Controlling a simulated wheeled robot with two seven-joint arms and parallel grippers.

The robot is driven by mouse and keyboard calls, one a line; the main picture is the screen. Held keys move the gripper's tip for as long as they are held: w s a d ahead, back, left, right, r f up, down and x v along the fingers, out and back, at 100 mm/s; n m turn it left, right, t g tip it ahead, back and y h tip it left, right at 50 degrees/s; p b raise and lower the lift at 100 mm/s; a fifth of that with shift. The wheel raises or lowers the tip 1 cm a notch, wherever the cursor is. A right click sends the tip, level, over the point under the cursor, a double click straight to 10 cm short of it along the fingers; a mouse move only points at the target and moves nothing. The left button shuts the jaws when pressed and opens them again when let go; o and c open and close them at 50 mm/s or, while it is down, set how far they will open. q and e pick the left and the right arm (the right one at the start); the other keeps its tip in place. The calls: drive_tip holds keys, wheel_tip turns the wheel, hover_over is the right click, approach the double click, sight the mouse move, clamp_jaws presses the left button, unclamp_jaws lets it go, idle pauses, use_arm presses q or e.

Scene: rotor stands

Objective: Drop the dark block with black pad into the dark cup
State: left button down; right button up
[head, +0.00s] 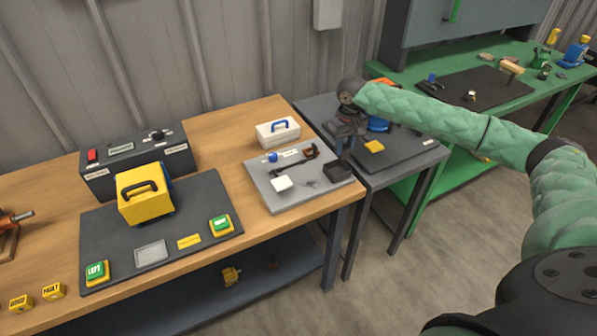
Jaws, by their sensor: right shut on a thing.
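My right gripper (346,145) hangs down at the right side of the grey board, with its green arm coming in from the right. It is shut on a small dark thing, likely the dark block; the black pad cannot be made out. A dark square cup (337,173) sits at the right front corner of the grey board. The gripper is close above and slightly behind the cup, and I cannot tell the exact gap. My left gripper is not in view.
A white case (278,132) with a blue handle stands behind. A yellow box (145,205) sits on a dark mat at left. A dark side table (405,160) adjoins at right.

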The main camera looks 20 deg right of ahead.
drive_tip(key=o, duration=1)
drive_tip(key=shift+o, duration=0.2)
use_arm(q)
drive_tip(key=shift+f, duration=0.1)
use_arm(e)
drive_tip(key=shift+r, duration=0.1)
drive_tip(key=shift+r, duration=0.25)
use_arm(q)
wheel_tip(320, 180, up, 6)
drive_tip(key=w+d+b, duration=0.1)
drive_tip(key=b, duration=0.1)
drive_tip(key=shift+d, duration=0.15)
use_arm(e)
drive_tip(key=shift+r, duration=3.6)
drive_tip(key=shift+f, duration=0.1)
